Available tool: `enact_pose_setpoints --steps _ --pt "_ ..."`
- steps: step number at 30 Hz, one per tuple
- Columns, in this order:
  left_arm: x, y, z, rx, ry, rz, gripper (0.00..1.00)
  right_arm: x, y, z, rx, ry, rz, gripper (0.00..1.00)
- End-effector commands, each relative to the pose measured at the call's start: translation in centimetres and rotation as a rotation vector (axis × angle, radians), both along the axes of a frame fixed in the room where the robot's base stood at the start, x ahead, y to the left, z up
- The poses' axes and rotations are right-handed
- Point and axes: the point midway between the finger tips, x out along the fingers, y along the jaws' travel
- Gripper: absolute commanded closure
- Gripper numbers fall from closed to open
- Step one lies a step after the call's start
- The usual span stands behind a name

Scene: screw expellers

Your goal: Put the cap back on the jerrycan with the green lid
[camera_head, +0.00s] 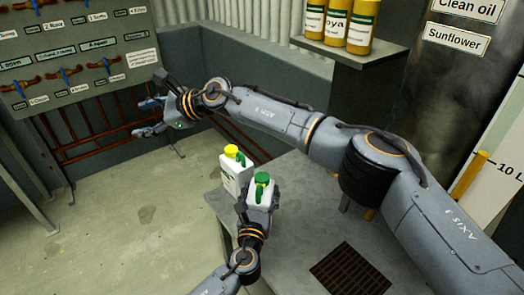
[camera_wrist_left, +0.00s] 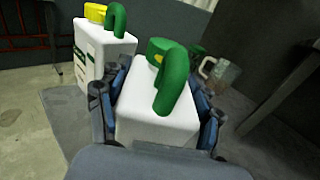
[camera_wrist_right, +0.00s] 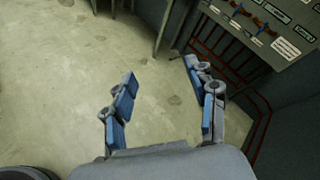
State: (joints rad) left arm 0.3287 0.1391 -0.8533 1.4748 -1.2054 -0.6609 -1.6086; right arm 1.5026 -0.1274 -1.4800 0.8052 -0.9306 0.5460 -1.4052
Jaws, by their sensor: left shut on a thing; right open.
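My left gripper (camera_head: 259,197) is shut on the white jerrycan with the green lid (camera_head: 262,188), its fingers on both sides of the body. In the left wrist view this jerrycan (camera_wrist_left: 152,113) is upright, with a green handle and a green round cap-like piece (camera_wrist_left: 159,47) at its top. I cannot tell whether that piece is fully seated. A second white jerrycan with a yellow cap (camera_head: 235,172) stands close behind it; it also shows in the left wrist view (camera_wrist_left: 101,52). My right gripper (camera_head: 152,117) is open and empty, away from the table near the valve panel.
The grey table (camera_head: 300,215) has a dark grate (camera_head: 349,268) and free room on its right. In the left wrist view a clear jug (camera_wrist_left: 222,72) stands behind the held jerrycan, near a small dark green shape (camera_wrist_left: 197,52). Yellow bottles (camera_head: 336,25) stand on a shelf.

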Motion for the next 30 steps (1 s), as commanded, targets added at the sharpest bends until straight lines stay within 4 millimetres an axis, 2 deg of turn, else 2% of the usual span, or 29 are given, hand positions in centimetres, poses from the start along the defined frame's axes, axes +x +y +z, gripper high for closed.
enact_pose_setpoints --steps 3,5,9,15,18,21,24,30 --pt "0.0 0.0 -0.2 -0.001 0.003 0.000 1.00 -0.2 -3.9 -4.4 -0.308 -0.184 0.180 0.42" --pt "0.0 0.0 -0.2 -0.001 0.003 0.000 1.00 -0.3 -6.3 -6.2 -0.446 -0.251 0.273 0.42" --pt "0.0 0.0 -0.2 -0.001 0.003 0.000 1.00 -0.1 -12.6 -9.2 -0.735 -0.355 0.485 0.42" --pt "0.0 0.0 -0.2 -0.001 0.003 0.000 1.00 0.2 -21.1 -10.6 -1.035 -0.394 0.750 0.42" --pt "0.0 0.0 -0.2 -0.001 0.003 0.000 1.00 0.2 -24.2 -10.5 -1.125 -0.384 0.843 0.42" --pt "0.0 0.0 -0.2 -0.001 0.003 0.000 1.00 0.1 -26.1 -10.3 -1.178 -0.373 0.905 0.42" --pt "0.0 0.0 -0.2 -0.001 0.003 0.000 1.00 0.0 -27.2 -10.2 -1.205 -0.364 0.937 0.42" --pt "-0.1 0.0 -0.2 -0.001 0.003 0.000 1.00 0.0 -27.4 -10.2 -1.211 -0.362 0.948 0.42"
